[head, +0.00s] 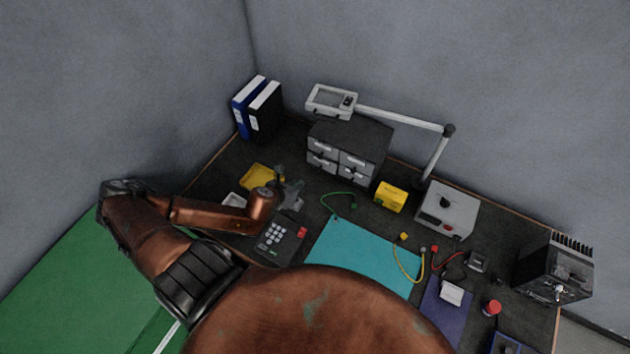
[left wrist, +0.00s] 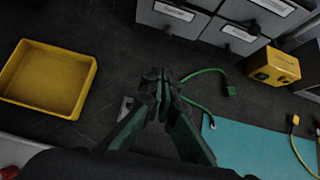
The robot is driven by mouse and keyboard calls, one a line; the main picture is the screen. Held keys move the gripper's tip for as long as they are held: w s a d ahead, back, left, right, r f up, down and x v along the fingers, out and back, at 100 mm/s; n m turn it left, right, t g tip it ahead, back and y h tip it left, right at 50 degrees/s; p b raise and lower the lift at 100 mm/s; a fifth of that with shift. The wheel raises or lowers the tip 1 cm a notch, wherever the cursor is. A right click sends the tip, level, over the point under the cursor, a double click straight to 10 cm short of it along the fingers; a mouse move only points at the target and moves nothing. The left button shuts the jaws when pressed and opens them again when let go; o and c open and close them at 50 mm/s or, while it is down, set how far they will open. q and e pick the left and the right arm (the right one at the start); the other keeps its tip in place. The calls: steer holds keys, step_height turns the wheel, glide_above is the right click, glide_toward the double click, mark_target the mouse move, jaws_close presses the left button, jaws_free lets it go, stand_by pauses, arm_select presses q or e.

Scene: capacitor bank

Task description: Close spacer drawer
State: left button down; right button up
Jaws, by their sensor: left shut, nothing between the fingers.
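A dark cabinet (head: 352,137) with grey drawers stands at the back of the bench. The drawer fronts (head: 340,161) carry pale labels, too small to read, so I cannot tell which is the spacer drawer. No drawer shows clearly pulled out. My left gripper (head: 288,192) is shut and empty, in front of and left of the cabinet. In the left wrist view its fingertips (left wrist: 160,88) are together, apart from the drawers. My right gripper is not in view.
A yellow tray (left wrist: 48,80) lies left of my left gripper. A green cable (head: 340,202) lies before the cabinet, and a yellow box (head: 391,196) stands to its right. A teal mat (head: 362,258) and a keypad device (head: 274,238) are nearer. A lamp arm (head: 400,117) passes behind the cabinet.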

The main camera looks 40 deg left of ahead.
arm_select(q)
steer(key=shift+m, duration=0.3)
steer(key=b+x, duration=0.1)
steer(key=x, duration=0.8)
steer(key=shift+d+f, duration=0.1)
steer(key=shift+f, duration=0.2)
steer(key=w, duration=0.2)
steer(key=shift+w+a, duration=0.2)
steer(key=shift+w, duration=0.05)
steer(key=shift+w+a+f, duration=0.1)
steer(key=shift+w, duration=0.7)
